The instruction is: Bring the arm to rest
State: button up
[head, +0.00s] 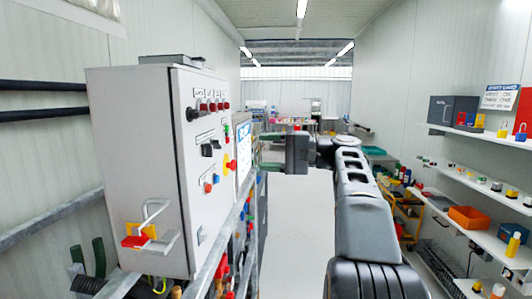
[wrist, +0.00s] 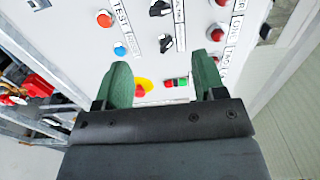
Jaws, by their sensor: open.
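My arm (head: 365,225) reaches forward from the bottom right of the head view, and its wrist bends left toward the control cabinet. My gripper (head: 262,152) points left at the cabinet's front panel. In the wrist view my gripper (wrist: 165,78) has its two green fingers spread apart, with nothing between them but the panel behind. The grey control cabinet (head: 135,150) stands at the left. Its panel carries a red and yellow emergency stop (wrist: 142,87) and a green and red button pair (wrist: 177,82). I cannot tell the exact gap between fingertips and panel.
Wall shelves (head: 470,215) with an orange bin (head: 468,217) and small items line the right. A yellow cart (head: 408,215) stands beyond my arm. The floor (head: 300,220) between is clear.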

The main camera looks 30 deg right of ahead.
jog(key=shift+w, duration=0.1)
notch_tip(320, 180, down, 12)
jog(key=w+d+m+h, duration=0.3)
jog(key=h, duration=0.3)
jog(key=s+a+f+g+h, duration=0.3)
jog(key=s+f, duration=0.1)
jog(key=f, duration=0.6)
jog(key=s+a+f+n+g+h+p, duration=0.1)
jog(key=s+a+f+n+h, duration=0.2)
jog(key=s+a+f+n, duration=0.2)
jog(key=s+a+f+n+g+h+p, duration=0.2)
jog(key=s+a+f+n, duration=0.3)
jog(key=s, duration=0.5)
jog(key=shift+s+a+f+h, duration=0.4)
jog(key=shift+a+h, duration=0.1)
jog(key=shift+a, duration=0.7)
